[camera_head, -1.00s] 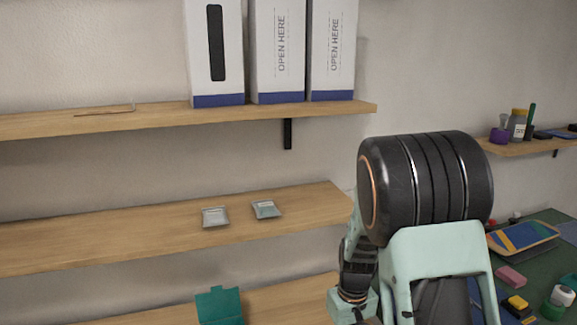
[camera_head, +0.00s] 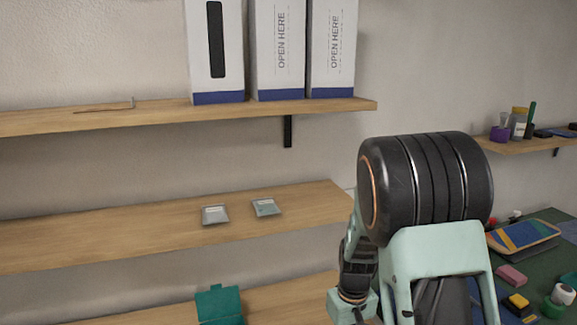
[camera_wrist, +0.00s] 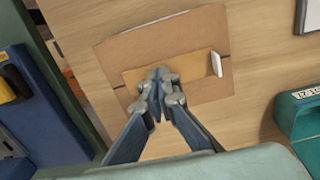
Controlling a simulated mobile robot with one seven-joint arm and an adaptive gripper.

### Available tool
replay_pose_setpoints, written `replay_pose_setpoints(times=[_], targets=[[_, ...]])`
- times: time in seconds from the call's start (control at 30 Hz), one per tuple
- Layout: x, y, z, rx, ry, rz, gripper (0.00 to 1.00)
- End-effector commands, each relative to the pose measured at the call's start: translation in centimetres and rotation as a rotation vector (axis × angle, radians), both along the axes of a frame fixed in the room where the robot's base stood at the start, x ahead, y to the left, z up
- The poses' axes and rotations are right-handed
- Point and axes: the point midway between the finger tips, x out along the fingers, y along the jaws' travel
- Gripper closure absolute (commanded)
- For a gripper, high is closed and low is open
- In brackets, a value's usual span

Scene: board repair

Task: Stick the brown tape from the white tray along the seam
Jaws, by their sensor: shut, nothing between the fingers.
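In the wrist view a flat brown cardboard piece (camera_wrist: 120,50) lies on a wooden surface. Short dark seam lines show at its left and right sides. A lighter tan strip, which looks like the brown tape (camera_wrist: 190,63), lies across its middle between those lines. My gripper (camera_wrist: 158,74) is shut and empty, its fingertips over the middle of the strip; I cannot tell whether they touch it. The fingers hide part of the strip and cardboard. A small white piece (camera_wrist: 216,64) is at the strip's right end. I cannot make out a white tray.
In the head view, two small packets (camera_head: 215,215) lie on the middle shelf (camera_head: 110,228), white boxes (camera_head: 278,50) stand above, and a cluttered green mat (camera_head: 555,225) is at right.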

Motion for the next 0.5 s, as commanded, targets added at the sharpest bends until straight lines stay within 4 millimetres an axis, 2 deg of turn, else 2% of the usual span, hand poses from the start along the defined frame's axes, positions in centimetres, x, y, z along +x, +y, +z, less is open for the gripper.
replay_pose_setpoints(times=[0.23, 0.5], targets=[[0.0, 0.0, 0.4, 0.000, 0.001, 0.000, 1.00], [0.0, 0.0, 2.6, 0.001, 0.001, -0.001, 1.00]])
